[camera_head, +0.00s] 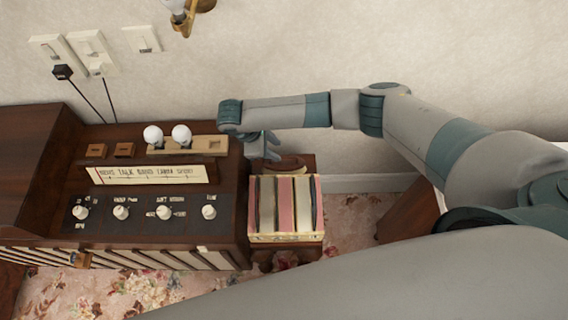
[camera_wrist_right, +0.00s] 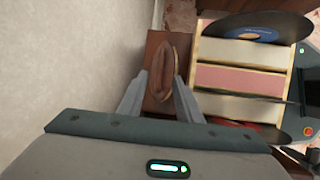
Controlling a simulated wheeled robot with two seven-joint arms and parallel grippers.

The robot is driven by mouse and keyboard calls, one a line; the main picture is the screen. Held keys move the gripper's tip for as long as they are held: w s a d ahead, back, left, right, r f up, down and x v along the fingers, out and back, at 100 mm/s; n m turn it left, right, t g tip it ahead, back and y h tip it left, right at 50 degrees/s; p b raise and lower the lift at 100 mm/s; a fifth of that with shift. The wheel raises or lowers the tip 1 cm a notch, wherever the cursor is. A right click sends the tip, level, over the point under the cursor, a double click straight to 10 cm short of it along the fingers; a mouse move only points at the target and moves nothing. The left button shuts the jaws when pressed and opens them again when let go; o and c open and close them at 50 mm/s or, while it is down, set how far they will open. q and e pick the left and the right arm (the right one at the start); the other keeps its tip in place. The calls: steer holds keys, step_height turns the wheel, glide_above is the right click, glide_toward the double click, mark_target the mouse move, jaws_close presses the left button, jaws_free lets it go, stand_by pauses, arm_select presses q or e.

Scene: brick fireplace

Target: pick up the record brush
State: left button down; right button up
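The record brush (camera_wrist_right: 163,66) is a brown wooden, pointed oval piece in the right wrist view. It lies on a small wooden surface (camera_wrist_right: 157,43) beside the record crate. In the head view a brown curved piece behind the crate, partly hidden by my gripper, looks like the brush (camera_head: 291,162). My right gripper (camera_wrist_right: 162,84) is open, its two fingers on either side of the brush's near end. Narrow gaps seem to show; contact is not clear. In the head view the right gripper (camera_head: 264,146) points down beside the wooden console. My left gripper is not in view.
A crate of records (camera_head: 250,236) stands right of the wooden console (camera_head: 226,167), which has knobs and two white bulbs (camera_head: 181,136). The wall (camera_wrist_right: 75,55) is close along the left of the wrist view. Floral carpet (camera_head: 350,212) is right of the crate.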

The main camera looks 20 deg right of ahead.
mark_target(285, 157)
steer(key=shift+x, duration=1.15)
steer(key=shift+d+f, duration=0.1)
steer(key=shift+d+f+p, duration=0.2)
steer(key=shift+d+p, duration=0.05)
steer(key=shift+p, duration=0.15)
steer(key=p+x, duration=0.1)
steer(key=x, duration=0.2)
steer(key=shift+s+d, duration=0.1)
steer(key=shift+d, duration=0.1)
steer(key=shift+d+f, duration=0.25)
steer(key=shift+f, duration=0.35)
steer(key=shift+c, duration=0.6)
jaws_close()
